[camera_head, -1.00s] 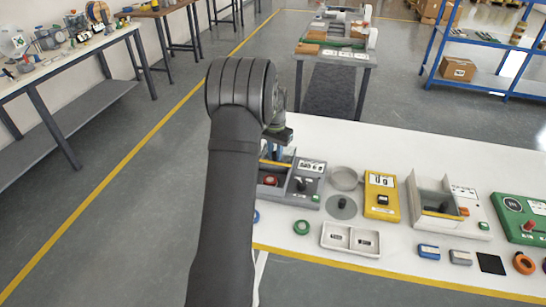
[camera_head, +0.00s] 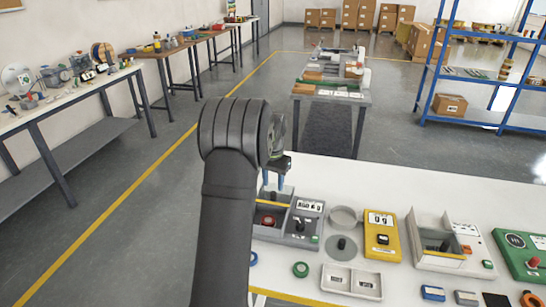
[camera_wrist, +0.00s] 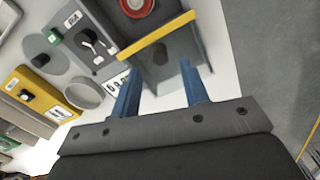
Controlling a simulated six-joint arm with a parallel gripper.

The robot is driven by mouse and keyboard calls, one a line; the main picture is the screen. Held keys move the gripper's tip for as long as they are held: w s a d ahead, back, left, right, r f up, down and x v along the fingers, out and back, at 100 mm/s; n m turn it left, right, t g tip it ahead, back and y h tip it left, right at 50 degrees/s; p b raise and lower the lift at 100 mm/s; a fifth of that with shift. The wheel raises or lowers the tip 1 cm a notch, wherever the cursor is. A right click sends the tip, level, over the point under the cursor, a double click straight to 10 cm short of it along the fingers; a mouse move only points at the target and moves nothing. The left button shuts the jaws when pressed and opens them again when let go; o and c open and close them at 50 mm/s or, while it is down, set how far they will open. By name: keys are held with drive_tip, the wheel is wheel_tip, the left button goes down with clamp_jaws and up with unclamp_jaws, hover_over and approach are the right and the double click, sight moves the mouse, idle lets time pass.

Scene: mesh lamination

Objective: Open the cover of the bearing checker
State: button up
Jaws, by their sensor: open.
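A grey device (camera_head: 305,216), which I take to be the bearing checker, stands on the white table near its left end. It has a labelled panel with a dark lever, and beside that a box section holding a red round part (camera_head: 267,220). The red part also shows in the wrist view (camera_wrist: 136,5). A yellow-edged panel (camera_wrist: 158,42) lies along the box in the wrist view. My gripper (camera_wrist: 160,70) is open, its two blue fingers apart at this panel. I cannot tell whether they touch it. In the head view my arm hides part of the box.
A round grey dish (camera_head: 344,217), a yellow device (camera_head: 381,236) and a larger walled device (camera_head: 431,256) stand to the right. The table's back strip is clear.

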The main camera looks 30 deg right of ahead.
sight(273, 193)
wheel_tip(273, 193, up, 13)
drive_tip(key=shift+f, duration=0.15)
idle(0.5)
wheel_tip(273, 193, down, 18)
drive_tip(key=shift+r, duration=0.25)
idle(0.3)
